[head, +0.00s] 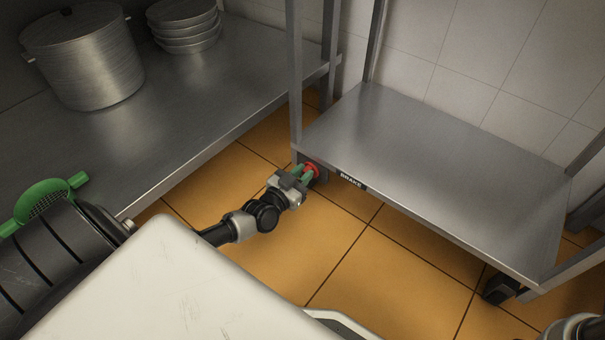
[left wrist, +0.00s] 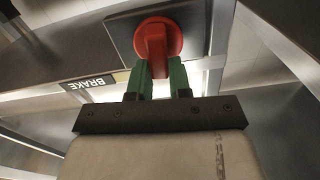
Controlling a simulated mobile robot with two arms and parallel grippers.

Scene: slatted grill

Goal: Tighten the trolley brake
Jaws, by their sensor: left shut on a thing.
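The red brake knob (head: 312,168) sits at the near left corner of the trolley (head: 420,170), just under its lower shelf. In the left wrist view the knob (left wrist: 168,36) is a round red disc with a raised grip bar, on a grey plate. My left gripper (head: 305,174) reaches it with green fingers; in the left wrist view the gripper (left wrist: 158,72) is shut on the knob's bar, one finger on each side. A black BRAKE label (head: 351,181) is on the shelf edge right of the knob; it also shows in the wrist view (left wrist: 90,83). My right gripper is not visible.
A steel table (head: 190,100) at the left holds a large pot (head: 85,60) and stacked metal bowls (head: 185,25). A black caster (head: 500,288) is under the trolley's right corner. Orange tiled floor (head: 340,250) is open in front.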

